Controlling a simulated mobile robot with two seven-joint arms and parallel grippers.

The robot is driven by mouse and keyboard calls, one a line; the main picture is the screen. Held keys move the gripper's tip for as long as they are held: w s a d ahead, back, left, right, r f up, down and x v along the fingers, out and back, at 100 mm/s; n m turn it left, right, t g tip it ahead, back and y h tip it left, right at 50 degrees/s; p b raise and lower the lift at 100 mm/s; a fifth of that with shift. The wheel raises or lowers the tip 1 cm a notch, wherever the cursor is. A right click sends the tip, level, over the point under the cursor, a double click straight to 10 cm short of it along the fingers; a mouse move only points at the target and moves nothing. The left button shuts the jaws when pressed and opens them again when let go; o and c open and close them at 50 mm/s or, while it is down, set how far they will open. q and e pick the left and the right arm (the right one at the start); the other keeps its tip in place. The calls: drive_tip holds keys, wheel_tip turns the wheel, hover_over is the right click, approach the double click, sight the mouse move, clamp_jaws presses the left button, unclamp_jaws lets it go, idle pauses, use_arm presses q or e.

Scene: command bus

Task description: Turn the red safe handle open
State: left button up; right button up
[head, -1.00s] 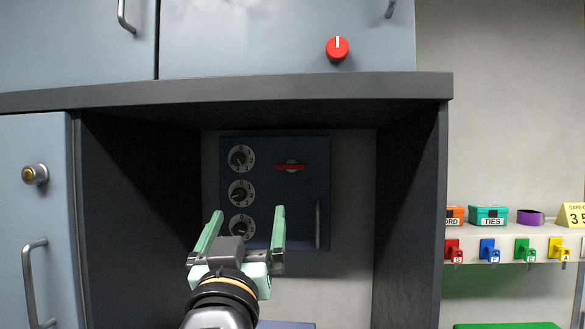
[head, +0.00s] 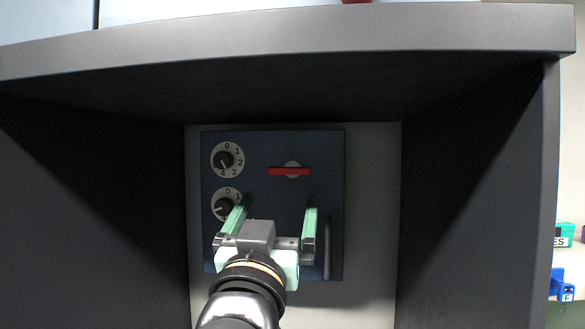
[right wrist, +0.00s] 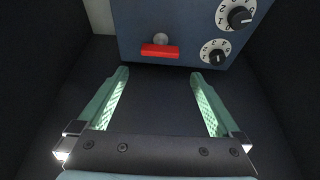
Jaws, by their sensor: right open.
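The red safe handle (head: 289,171) is a flat red bar lying horizontal on a pale round hub, on the dark blue safe door (head: 270,145). In the right wrist view the red handle (right wrist: 160,51) shows beyond the fingertips, apart from them. My right gripper (head: 273,203) is open and empty, below the handle in the head view, its two green fingers spread. It also shows in the right wrist view (right wrist: 162,85). Numbered dials (head: 227,160) sit on the door's left side; the gripper partly covers the lower ones. My left gripper is not in view.
The safe sits deep in a dark cabinet recess with a right side wall (head: 480,200) and a grey top edge (head: 300,32). A vertical grey bar (head: 327,248) is on the door's lower right. A blue key tag (head: 562,285) hangs outside at the right.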

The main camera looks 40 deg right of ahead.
sight(289, 170)
drive_tip(key=p+x, duration=0.4)
drive_tip(key=x, duration=0.7)
drive_tip(key=shift+w+d+r, duration=0.1)
drive_tip(key=shift+d+r, duration=0.05)
drive_tip(key=shift+r, duration=0.15)
drive_tip(key=shift+w+d, duration=0.3)
drive_tip(key=shift+d, duration=0.05)
drive_tip(key=c, duration=1.1)
